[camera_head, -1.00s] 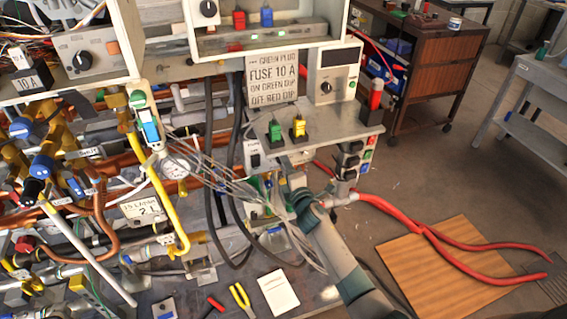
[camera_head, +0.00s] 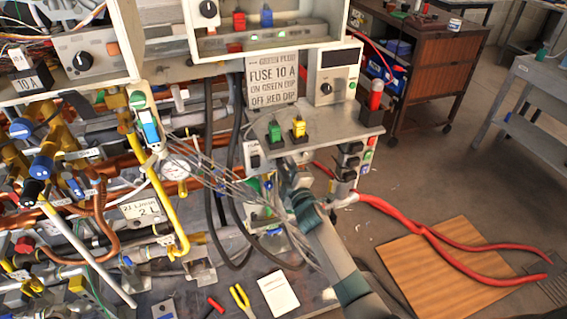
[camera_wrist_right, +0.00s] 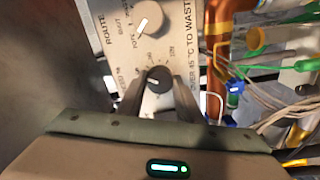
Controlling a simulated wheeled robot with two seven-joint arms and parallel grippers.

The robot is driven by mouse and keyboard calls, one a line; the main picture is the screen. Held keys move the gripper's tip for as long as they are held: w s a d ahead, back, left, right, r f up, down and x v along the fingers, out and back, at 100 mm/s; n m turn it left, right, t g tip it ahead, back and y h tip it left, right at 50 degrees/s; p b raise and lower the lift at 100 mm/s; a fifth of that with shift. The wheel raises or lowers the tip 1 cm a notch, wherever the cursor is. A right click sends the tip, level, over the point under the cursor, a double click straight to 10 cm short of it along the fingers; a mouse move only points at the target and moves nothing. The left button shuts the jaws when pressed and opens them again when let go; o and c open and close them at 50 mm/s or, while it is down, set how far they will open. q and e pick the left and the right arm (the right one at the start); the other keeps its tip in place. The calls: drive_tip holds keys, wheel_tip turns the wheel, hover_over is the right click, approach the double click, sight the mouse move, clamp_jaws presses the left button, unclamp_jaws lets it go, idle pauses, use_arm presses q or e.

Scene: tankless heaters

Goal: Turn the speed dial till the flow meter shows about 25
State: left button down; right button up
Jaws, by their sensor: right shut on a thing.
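In the right wrist view, a black round dial (camera_wrist_right: 159,77) with a pale pointer mark sits on a grey panel (camera_wrist_right: 178,30), with a printed scale around it and partly legible "SPEED" lettering beside it. My right gripper (camera_wrist_right: 157,82) has its two dark fingers on either side of this dial and is shut on it. In the head view my right gripper (camera_head: 288,178) reaches in below the small shelf, and its fingertips and the dial are hidden there. A round white gauge (camera_head: 176,168) stands left of it; its reading is too small to tell. My left gripper is not in view.
A second, grey knob (camera_wrist_right: 147,17) sits close beyond the dial. Loose grey wires (camera_head: 215,170) hang beside my right gripper. The shelf (camera_head: 330,133) with green and yellow plugs is above it.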

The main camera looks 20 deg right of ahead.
drive_tip(key=o, duration=1)
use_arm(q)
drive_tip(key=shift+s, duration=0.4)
use_arm(e)
drive_tip(key=shift+o, duration=0.2)
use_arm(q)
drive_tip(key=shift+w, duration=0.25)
use_arm(e)
drive_tip(key=shift+s, duration=0.1)
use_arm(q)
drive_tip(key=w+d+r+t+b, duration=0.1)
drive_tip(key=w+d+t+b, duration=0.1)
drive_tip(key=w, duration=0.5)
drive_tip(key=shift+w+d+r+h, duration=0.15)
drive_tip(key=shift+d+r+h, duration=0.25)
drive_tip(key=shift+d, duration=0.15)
use_arm(e)
drive_tip(key=s, duration=1.7)
drive_tip(key=shift+s+d, duration=0.15)
drive_tip(key=shift+d, duration=0.2)
drive_tip(key=shift+f, duration=0.15)
